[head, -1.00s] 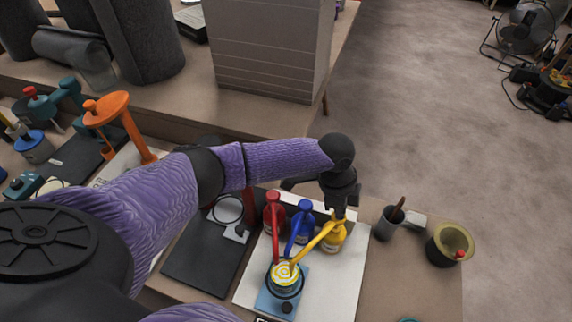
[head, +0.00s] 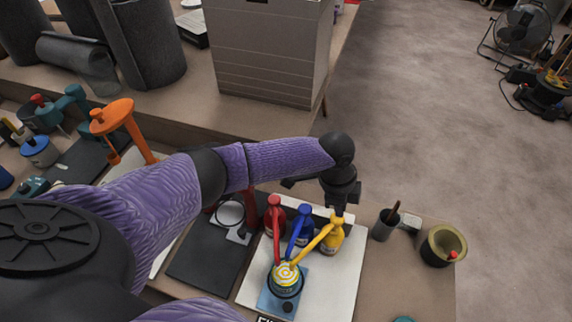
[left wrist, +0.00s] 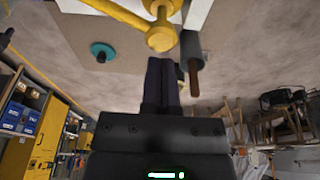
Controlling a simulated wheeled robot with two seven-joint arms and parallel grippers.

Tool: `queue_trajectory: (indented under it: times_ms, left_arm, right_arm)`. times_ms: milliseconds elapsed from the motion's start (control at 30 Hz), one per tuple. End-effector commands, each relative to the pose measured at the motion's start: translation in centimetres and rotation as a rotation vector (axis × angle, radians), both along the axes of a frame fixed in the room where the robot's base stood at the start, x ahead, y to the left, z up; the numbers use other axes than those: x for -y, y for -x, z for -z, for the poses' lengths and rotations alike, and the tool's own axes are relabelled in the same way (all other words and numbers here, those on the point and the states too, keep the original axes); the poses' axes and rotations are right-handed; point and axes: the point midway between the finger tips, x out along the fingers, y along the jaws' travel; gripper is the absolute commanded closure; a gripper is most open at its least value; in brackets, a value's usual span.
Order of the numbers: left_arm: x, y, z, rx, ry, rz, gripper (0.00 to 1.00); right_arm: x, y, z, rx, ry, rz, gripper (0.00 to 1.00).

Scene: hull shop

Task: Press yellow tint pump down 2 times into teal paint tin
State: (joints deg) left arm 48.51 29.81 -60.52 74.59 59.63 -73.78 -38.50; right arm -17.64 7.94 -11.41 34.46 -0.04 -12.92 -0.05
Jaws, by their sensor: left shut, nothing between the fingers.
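The yellow tint pump (head: 332,242) stands at the right end of the pump row on a white board, its long spout reaching down-left over the paint tin (head: 286,279). The tin sits on a blue base, with yellow and pale rings on its top. My left gripper (head: 338,211) is shut and empty, pointing down at the yellow pump's head. The left wrist view shows its closed fingers (left wrist: 161,66) close to the yellow pump head (left wrist: 161,37); contact cannot be told. My right gripper is not in view.
Red (head: 274,215) and blue (head: 302,225) pumps stand left of the yellow one. A grey cup with a brown handle (head: 385,225) and an olive pot (head: 443,246) stand to the right. A black scale plate (head: 205,262) lies left of the white board.

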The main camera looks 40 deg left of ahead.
Motion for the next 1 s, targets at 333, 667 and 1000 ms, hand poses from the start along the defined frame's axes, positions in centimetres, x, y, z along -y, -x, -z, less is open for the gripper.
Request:
queue_trajectory:
  times_ms: [333,667,1000]
  left_arm:
    - [0.0,0.0,0.1,0.000,0.001,0.000,1.00]
    - [0.0,0.0,-2.8,0.003,0.001,-0.002,1.00]
    - [0.0,0.0,-6.2,0.001,0.001,0.000,1.00]
  right_arm:
    - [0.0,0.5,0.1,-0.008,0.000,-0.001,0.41]
    - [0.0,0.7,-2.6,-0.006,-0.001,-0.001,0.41]
    - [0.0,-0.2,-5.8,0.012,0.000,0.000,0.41]
